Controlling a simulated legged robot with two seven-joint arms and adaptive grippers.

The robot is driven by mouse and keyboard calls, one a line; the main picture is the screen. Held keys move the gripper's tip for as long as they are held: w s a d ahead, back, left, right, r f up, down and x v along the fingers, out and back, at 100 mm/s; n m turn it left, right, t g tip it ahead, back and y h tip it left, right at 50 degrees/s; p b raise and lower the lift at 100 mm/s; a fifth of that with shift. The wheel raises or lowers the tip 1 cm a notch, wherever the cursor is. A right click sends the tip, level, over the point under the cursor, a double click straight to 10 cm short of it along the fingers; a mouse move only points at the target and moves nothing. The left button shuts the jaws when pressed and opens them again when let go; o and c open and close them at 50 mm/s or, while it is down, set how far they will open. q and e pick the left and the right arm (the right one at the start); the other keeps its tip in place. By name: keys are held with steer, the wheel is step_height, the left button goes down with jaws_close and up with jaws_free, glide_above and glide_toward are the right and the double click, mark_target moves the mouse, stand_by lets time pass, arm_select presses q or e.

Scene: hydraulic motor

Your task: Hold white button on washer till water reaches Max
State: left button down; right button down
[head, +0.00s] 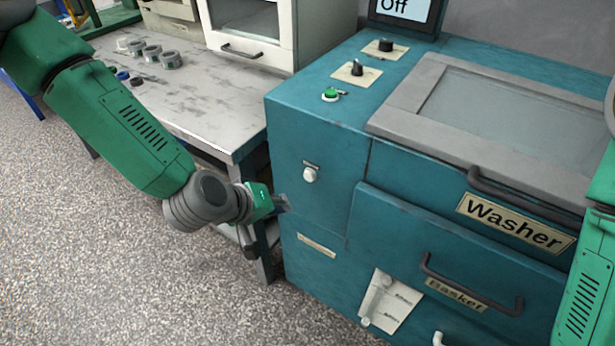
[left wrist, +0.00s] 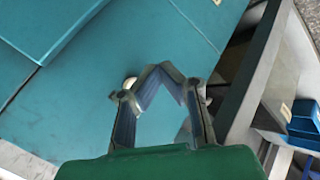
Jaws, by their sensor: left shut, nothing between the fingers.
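The teal washer (head: 315,220) fills the right half of the head view. Its round white button (head: 310,174) is on the front panel, under a small label. My left gripper (head: 283,203) is shut and empty, just left of and below the button, apart from it in the head view. In the left wrist view the left fingers (left wrist: 170,72) meet in front of the teal panel, and a white knob-like piece (left wrist: 129,83), probably the button, shows partly behind one finger. A level gauge (head: 390,300) with small labels is low on the front; its text is unreadable. My right gripper is out of view.
A display (head: 404,10) reads "Off". A green button (head: 331,94) and black knobs (head: 357,68) are on top, beside the grey lid (head: 420,92). A workbench (head: 200,105) with metal parts stands left. The basket drawer handle (head: 470,290) sticks out in front.

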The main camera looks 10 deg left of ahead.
mark_target(309, 176)
arm_select(q)
steer(key=w+d, duration=0.2)
steer(key=w, duration=0.4)
steer(key=shift+d, duration=0.15)
steer(key=shift+w, duration=0.15)
stand_by(1.2)
steer(key=shift+w+d+r, duration=0.1)
steer(key=shift+w+d, duration=0.05)
steer(key=shift+w, duration=0.1)
steer(key=shift+w+d, duration=0.1)
steer(key=shift+w, duration=0.25)
stand_by(5.3)
